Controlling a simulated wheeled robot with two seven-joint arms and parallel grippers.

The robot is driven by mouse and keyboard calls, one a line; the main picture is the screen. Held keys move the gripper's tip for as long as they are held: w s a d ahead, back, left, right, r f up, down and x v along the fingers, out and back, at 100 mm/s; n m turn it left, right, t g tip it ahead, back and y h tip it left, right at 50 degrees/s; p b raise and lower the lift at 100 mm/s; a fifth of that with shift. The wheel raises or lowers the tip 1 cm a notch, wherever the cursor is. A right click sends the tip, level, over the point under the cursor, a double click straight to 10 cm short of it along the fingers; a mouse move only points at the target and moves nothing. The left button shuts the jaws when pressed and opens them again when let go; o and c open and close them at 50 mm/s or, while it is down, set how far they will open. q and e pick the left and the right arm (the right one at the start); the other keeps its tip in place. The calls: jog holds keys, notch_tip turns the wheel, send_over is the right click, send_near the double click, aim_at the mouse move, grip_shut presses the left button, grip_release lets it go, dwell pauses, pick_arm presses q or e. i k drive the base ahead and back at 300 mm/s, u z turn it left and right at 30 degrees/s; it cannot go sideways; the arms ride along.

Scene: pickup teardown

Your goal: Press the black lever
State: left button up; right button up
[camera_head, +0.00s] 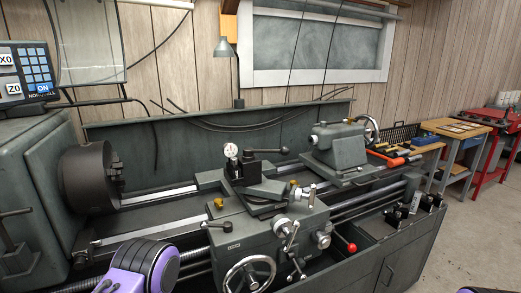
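A grey metal lathe (250,232) fills the middle of the head view. Several levers show on it. A tool post lever with a black knob (284,150) points right above the carriage. A dark lever (10,240) sits on the headstock front at the far left. I cannot tell which of these is the task's black lever. Purple and black parts of my arms show at the bottom edge, but neither gripper is in view.
The carriage has a handwheel (249,275) and a red-knobbed lever (351,247). The dark chuck (90,177) is at left, the tailstock (338,145) at right. A wooden bench (449,130) and a red bench (487,116) stand behind. Floor is clear at right.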

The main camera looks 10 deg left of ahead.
aim_at(247, 151)
jog(key=z, duration=1.45)
jog(key=i, duration=3)
jog(key=u, duration=2.85)
